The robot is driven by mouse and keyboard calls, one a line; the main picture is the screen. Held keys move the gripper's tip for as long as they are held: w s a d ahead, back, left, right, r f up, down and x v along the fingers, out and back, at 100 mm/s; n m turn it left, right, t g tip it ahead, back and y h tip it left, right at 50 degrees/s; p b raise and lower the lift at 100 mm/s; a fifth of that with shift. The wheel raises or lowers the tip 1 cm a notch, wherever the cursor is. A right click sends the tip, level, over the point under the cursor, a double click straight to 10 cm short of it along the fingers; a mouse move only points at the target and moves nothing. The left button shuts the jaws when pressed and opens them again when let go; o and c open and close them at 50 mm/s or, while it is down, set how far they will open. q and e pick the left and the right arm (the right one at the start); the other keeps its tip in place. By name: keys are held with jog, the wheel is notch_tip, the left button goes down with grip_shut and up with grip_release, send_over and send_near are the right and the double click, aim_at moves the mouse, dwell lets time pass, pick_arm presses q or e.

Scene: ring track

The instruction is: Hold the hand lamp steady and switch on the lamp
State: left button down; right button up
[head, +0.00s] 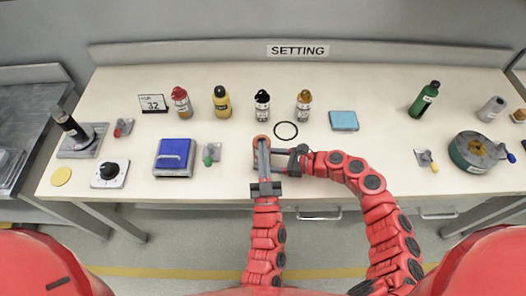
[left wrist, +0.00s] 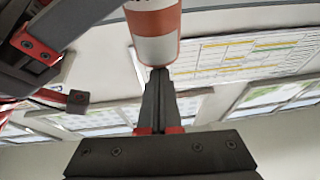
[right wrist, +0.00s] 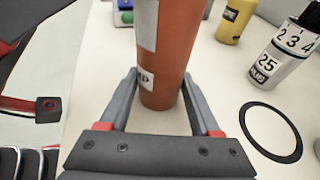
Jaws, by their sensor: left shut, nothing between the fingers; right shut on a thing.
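The hand lamp (right wrist: 168,50) is an orange cylinder with a white patch and a partly hidden label. My right gripper (right wrist: 160,88) is shut on it, one finger on each side, in the right wrist view. In the head view only a small orange part of the lamp (head: 257,139) shows behind my left gripper (head: 263,143). In the left wrist view my left gripper (left wrist: 158,76) is shut and empty. Its fingertips are at the near end of the lamp (left wrist: 153,32); I cannot tell whether they touch. The lamp's switch is not clearly visible.
A black ring (head: 285,130) lies on the table just right of the lamp. Several bottles stand behind, including a yellow one (head: 221,102).

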pick_arm(q)
jog(key=shift+d+r+g, duration=0.15)
jog(key=shift+r+g, duration=0.15)
jog(key=shift+g, duration=0.3)
jog(key=shift+w+r+g, duration=0.45)
jog(key=shift+r+g, duration=0.25)
jog(key=shift+g, duration=0.2)
notch_tip(320, 180, up, 10)
dwell(0.5)
pick_arm(e)
jog(key=o, duration=1.1)
jog(key=shift+c, duration=0.2)
